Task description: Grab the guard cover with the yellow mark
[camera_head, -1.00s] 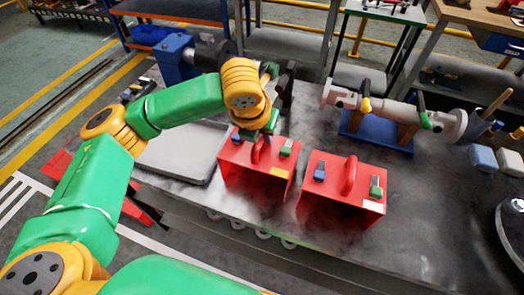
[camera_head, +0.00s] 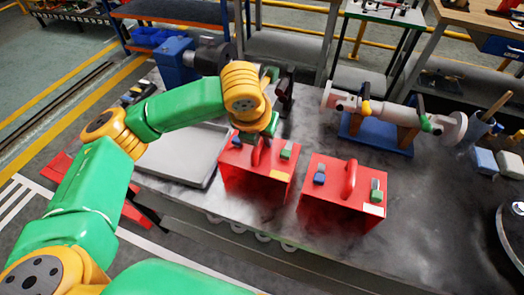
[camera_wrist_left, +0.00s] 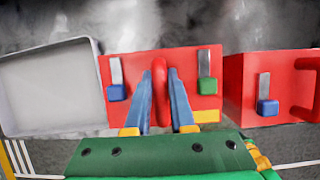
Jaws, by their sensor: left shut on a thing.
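The guard cover with the yellow mark (camera_head: 240,181) is a red box on the grey bench, with a red loop handle and blue and green latches on top. Its yellow mark (camera_head: 279,175) is on the right front edge; it also shows in the left wrist view (camera_wrist_left: 206,116). My left gripper (camera_head: 257,142) is above this cover. In the left wrist view its two fingers (camera_wrist_left: 160,88) are shut on the red handle (camera_wrist_left: 161,75), one on each side. A second red cover with a white mark (camera_head: 333,200) stands to the right. My right gripper is not in view.
A grey tray (camera_head: 178,176) lies left of the marked cover. A blue motor or pump (camera_head: 176,60) is behind my arm. A pale pipe assembly on a blue base (camera_head: 375,142) stands at the back right. Bare bench lies right of the second cover.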

